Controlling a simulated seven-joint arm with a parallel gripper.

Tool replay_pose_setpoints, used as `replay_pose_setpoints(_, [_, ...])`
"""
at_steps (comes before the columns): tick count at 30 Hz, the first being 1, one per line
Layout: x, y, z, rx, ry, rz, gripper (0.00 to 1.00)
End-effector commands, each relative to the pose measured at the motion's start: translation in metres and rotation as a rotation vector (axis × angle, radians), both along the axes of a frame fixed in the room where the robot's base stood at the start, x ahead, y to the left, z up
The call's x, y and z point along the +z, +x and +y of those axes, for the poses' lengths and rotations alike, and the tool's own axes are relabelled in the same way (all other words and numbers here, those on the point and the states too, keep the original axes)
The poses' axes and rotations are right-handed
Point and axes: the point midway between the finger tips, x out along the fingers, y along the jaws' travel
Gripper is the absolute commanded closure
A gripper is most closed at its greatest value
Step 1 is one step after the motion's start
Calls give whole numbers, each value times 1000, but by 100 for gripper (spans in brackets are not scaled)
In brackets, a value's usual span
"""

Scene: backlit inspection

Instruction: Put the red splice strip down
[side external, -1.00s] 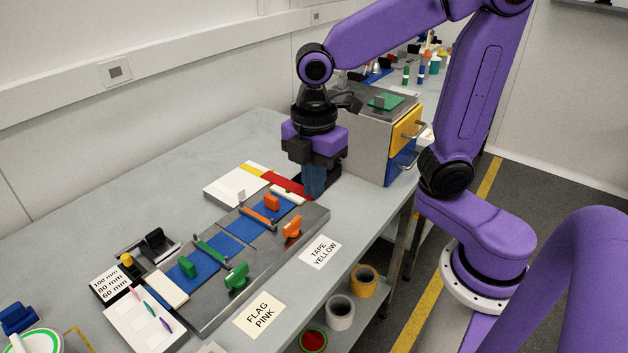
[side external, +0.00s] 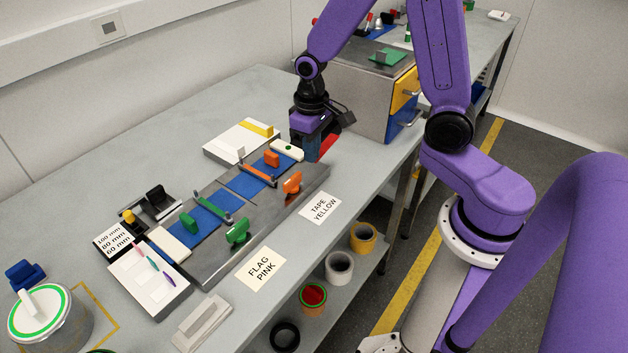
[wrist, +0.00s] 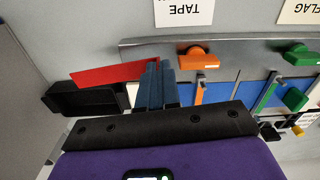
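The red splice strip (side external: 330,146) shows beside my gripper (side external: 309,158) in the side view, tilted. In the wrist view the red strip (wrist: 112,74) reaches left from my blue fingertips (wrist: 157,72), which are close together on its right end. The strip's underside and any contact below it are hidden. My gripper is over the far right end of the grey fixture (side external: 290,210), near a white piece with a green dot (side external: 287,149). A black open tray (wrist: 85,99) lies close by in the wrist view.
A white block (side external: 228,143) with a yellow strip (side external: 256,128) lies left of my gripper. Orange clamp handles (side external: 292,184) rise from the fixture nearby. A grey drawer cabinet (side external: 350,90) stands behind to the right. The bench between cabinet and label cards (side external: 319,207) is clear.

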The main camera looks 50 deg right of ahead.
Motion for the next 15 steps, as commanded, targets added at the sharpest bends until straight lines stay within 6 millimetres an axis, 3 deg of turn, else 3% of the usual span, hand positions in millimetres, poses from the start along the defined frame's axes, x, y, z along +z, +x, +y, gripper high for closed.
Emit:
replay_pose_setpoints(6, [-5, 1, -17, -127, 0, -2, 100])
replay_pose_setpoints(15, [35, -17, -60, -132, 1, -8, 100])
